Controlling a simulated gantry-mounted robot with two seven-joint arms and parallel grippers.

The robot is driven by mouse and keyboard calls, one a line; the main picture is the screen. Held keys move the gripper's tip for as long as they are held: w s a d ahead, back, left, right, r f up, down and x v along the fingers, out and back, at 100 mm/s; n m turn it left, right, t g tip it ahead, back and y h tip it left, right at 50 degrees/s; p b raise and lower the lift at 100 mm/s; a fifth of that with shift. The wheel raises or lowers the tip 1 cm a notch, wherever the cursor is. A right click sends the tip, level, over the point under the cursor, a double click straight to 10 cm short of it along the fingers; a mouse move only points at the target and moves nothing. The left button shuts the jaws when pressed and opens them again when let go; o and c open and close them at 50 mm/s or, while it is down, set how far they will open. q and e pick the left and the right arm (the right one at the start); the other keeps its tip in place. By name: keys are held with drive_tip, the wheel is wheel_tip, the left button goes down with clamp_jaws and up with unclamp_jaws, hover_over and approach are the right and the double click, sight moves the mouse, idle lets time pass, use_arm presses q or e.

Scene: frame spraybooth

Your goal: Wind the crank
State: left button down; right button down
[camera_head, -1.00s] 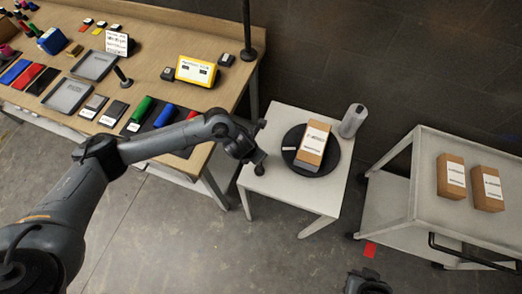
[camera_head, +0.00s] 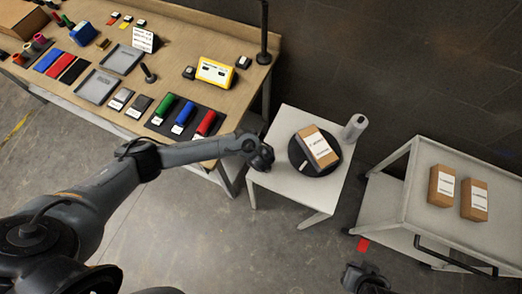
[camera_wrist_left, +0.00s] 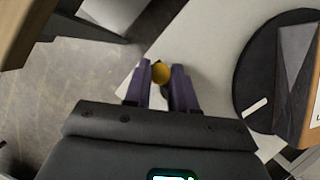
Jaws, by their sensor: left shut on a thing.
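The crank shows as a round yellow knob (camera_wrist_left: 161,74) in the left wrist view, at the left edge of the white side table (camera_head: 275,178). My left gripper (camera_wrist_left: 162,88) is shut on this knob, one purple finger on each side. In the head view the gripper (camera_head: 262,158) hides the crank. A black round turntable (camera_head: 299,158) lies on the table and carries a brown box (camera_head: 318,146) with a white label. A white mark is on the turntable's near-left rim. My right gripper (camera_head: 366,278) is at the bottom, away from the table; its jaws are unclear.
A grey-white canister (camera_head: 354,127) stands behind the turntable. A wooden workbench (camera_head: 190,75) with trays and coloured rolls is at the left. A white cart (camera_head: 410,200) with two boxes is at the right. A dark wall closes the back.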

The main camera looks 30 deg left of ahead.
use_arm(q)
drive_tip(key=n+p, duration=0.1)
drive_tip(key=s+n+g+p, duration=0.1)
drive_tip(key=n+p, duration=0.1)
drive_tip(key=n+y+p, duration=0.1)
drive_tip(key=shift+s+d+r+n, duration=0.25)
drive_tip(key=shift+n, duration=0.05)
drive_tip(key=n+p, duration=0.1)
drive_tip(key=n+g+p, duration=0.1)
drive_tip(key=shift+s+d+n, duration=0.2)
drive_tip(key=shift+s+n, duration=0.2)
drive_tip(key=shift+s+d+f+n+g+y+p, duration=0.15)
drive_tip(key=shift+n+g+p, duration=0.15)
drive_tip(key=shift+n, duration=0.15)
drive_tip(key=shift+s+r+n+g+y+p, duration=0.15)
drive_tip(key=shift+n+g+p, duration=0.1)
drive_tip(key=shift+n, duration=0.2)
drive_tip(key=n, duration=0.1)
drive_tip(key=n+g, duration=0.1)
drive_tip(key=n, duration=0.1)
drive_tip(key=d+n+p, duration=0.1)
drive_tip(key=shift+s+d+f+n+g, duration=0.1)
drive_tip(key=shift+s+f+n+g, duration=0.1)
drive_tip(key=shift+s+n+g, duration=0.15)
drive_tip(key=n, duration=0.1)
drive_tip(key=d+n+g, duration=0.1)
drive_tip(key=n, duration=0.1)
drive_tip(key=shift+d+n+g+h, duration=0.15)
drive_tip(key=shift+n+g+h, duration=0.2)
drive_tip(key=shift+n, duration=0.3)
